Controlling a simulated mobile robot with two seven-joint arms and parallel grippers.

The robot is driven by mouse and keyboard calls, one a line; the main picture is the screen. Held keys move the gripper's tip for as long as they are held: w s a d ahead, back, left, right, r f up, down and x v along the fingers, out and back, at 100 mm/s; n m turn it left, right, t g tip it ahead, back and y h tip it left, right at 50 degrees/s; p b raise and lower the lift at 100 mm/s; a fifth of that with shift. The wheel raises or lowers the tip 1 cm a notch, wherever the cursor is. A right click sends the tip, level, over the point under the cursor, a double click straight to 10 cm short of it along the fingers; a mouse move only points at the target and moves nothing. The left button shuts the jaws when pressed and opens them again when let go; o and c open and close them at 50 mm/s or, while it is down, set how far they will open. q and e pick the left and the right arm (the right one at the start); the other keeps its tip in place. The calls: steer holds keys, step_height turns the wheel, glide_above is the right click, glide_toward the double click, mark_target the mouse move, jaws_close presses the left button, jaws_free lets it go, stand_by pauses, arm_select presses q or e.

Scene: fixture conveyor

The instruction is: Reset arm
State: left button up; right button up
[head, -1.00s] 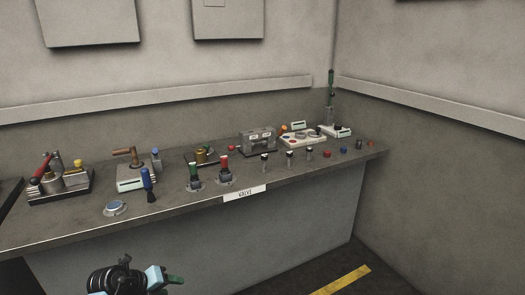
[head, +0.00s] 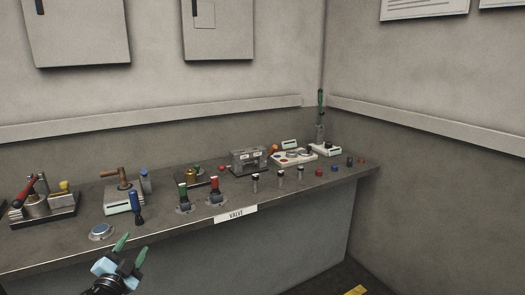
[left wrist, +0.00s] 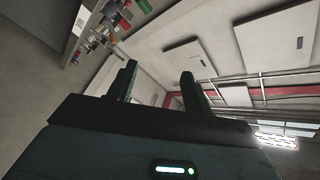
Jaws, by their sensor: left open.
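My left gripper (head: 131,247) is at the bottom left of the head view, in front of the bench's front edge. Its two green fingers are apart with nothing between them. In the left wrist view my left gripper's fingers (left wrist: 158,85) stand apart and empty, with wall panels beyond them. The bench (head: 290,205) carries a row of controls and a VALVE label (head: 236,214). My right gripper is not in view.
A red-handled fixture (head: 38,200) stands at the bench's left end. Green (head: 183,196) and red (head: 214,189) levers stand mid-bench, with several small knobs to their right. A grey device (head: 249,158) sits behind them. Floor shows at right, with a yellow stripe (head: 355,291).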

arm_select(q)
steer(key=a+f+n+g+y, duration=0.3)
steer(key=f+n+g, duration=0.1)
steer(key=f+n, duration=0.35)
steer(key=s+d+f+g+h, duration=0.1)
steer(key=s+d+f, duration=0.3)
steer(key=s+f, duration=0.25)
steer(key=s+d+f+g+h, duration=0.1)
steer(key=s+d+f, duration=0.3)
steer(key=s+f, duration=0.3)
steer(key=s+d+f+g, duration=0.1)
steer(key=s+d+f, duration=0.1)
steer(key=s, duration=0.9)
steer(key=s+d+f+n+g+h, duration=0.1)
steer(key=s+d, duration=0.4)
steer(key=s, duration=0.5)
steer(key=s+d+f+g+h, duration=0.1)
steer(key=s+d+f+g, duration=0.1)
steer(key=s, duration=0.9)
steer(key=shift+s+d+f+g, duration=0.3)
steer(key=shift+s+d+f, duration=0.05)
steer(key=shift+d+f, duration=0.35)
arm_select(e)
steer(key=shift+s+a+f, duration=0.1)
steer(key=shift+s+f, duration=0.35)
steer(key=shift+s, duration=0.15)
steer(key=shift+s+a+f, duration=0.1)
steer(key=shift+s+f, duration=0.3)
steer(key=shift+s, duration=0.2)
